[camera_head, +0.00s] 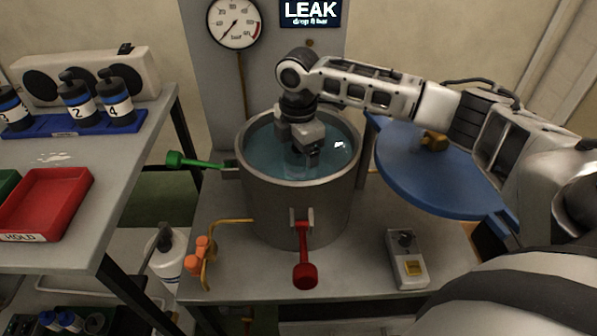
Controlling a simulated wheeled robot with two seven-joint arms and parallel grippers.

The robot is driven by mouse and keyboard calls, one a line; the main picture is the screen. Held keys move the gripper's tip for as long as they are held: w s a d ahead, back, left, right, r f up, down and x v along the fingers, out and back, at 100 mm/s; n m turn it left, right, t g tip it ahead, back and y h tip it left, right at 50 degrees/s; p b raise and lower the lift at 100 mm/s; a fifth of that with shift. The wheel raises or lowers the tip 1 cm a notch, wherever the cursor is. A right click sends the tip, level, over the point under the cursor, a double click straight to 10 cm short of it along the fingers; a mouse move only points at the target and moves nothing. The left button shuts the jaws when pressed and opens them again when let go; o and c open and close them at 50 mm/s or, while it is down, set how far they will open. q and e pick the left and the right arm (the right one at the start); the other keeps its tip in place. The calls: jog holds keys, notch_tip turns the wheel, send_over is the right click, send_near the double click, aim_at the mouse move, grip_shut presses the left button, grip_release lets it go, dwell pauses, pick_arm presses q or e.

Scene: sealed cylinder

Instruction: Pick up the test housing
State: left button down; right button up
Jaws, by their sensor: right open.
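My right gripper (306,154) points down into the water of a round grey metal tank (300,205), with its fingertips at or below the surface. It is open. Something dark shows at the fingertips, but I cannot tell whether it is a housing or only the fingers. Black bottle-like housings with white number bands stand in a blue rack (90,125) on the left table; the one marked 4 (116,98) and the one marked 2 (77,100) are clear, and one marked 3 (12,108) is at the picture's edge. My left gripper is out of view.
A red HOLD tray (45,203) lies on the left table. The tank has a green handle (190,161) and a red handle (305,268). A blue round plate (420,175) is at right, a small switch box (407,260) in front. A gauge (234,22) and LEAK sign (310,12) are behind.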

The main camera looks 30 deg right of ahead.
notch_tip(320, 180, down, 2)
jog(key=shift+f, duration=0.1)
jog(key=c, duration=1.4)
